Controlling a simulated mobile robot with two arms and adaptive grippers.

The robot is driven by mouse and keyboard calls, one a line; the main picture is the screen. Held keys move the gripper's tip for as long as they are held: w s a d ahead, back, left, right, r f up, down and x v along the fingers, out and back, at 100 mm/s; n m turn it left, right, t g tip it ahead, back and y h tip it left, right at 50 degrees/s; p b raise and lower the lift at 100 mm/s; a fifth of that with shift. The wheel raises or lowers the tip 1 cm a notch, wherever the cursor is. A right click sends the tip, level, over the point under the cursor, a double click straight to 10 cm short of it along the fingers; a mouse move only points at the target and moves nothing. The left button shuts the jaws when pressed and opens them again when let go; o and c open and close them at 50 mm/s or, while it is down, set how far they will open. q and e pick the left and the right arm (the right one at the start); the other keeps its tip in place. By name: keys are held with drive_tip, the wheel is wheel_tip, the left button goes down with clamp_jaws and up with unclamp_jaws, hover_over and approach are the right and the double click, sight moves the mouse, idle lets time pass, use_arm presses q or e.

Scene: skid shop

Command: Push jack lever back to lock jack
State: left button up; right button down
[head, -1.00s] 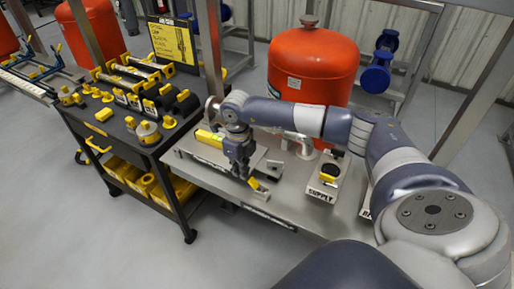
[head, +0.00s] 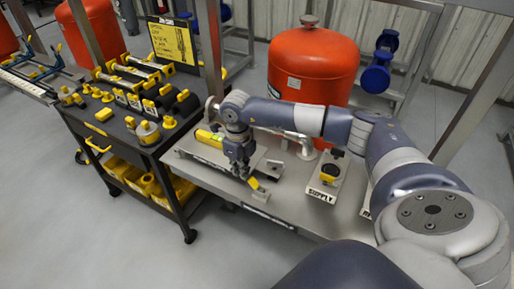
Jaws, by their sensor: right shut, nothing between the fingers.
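My right gripper (head: 241,172) hangs down over the grey metal bench (head: 300,222) and is shut, with nothing seen between its fingers. A small yellow-tipped lever (head: 256,184) stands just to the right of and in front of the fingertips, near the bench's front edge; it may be the jack lever. I cannot tell whether the fingers touch it. The jack's body is too small and partly hidden by the gripper to make out. My left gripper is not in view.
A box marked SUPPLY (head: 324,185) stands on the bench to the right. A black tool cart (head: 150,155) with yellow tools is on the left. A large orange tank (head: 312,66) stands behind the bench.

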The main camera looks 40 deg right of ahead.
drive_tip(key=shift+s, duration=0.1)
drive_tip(key=shift+s+d+p, duration=0.2)
drive_tip(key=shift+s+d, duration=0.1)
drive_tip(key=shift+s, duration=0.35)
drive_tip(key=shift+s+d+p, duration=0.2)
drive_tip(key=shift+s+d, duration=0.1)
drive_tip(key=shift+s, duration=0.35)
drive_tip(key=shift+s+d+p, duration=0.15)
drive_tip(key=shift+s+d, duration=0.1)
drive_tip(key=shift+s, duration=0.35)
drive_tip(key=shift+s+d+p, duration=0.15)
drive_tip(key=shift+s+d, duration=0.1)
drive_tip(key=shift+s, duration=0.35)
drive_tip(key=shift+r, duration=0.1)
drive_tip(key=shift+w+a+r+p, duration=0.15)
drive_tip(key=shift+r+p, duration=0.5)
drive_tip(key=shift+r, duration=0.5)
drive_tip(key=shift+w+r+p, duration=0.2)
drive_tip(key=shift+r+p, duration=0.5)
drive_tip(key=shift+r, duration=0.45)
drive_tip(key=shift+w+a+r+p, duration=0.15)
drive_tip(key=shift+r+p, duration=0.5)
drive_tip(key=shift+r, duration=0.5)
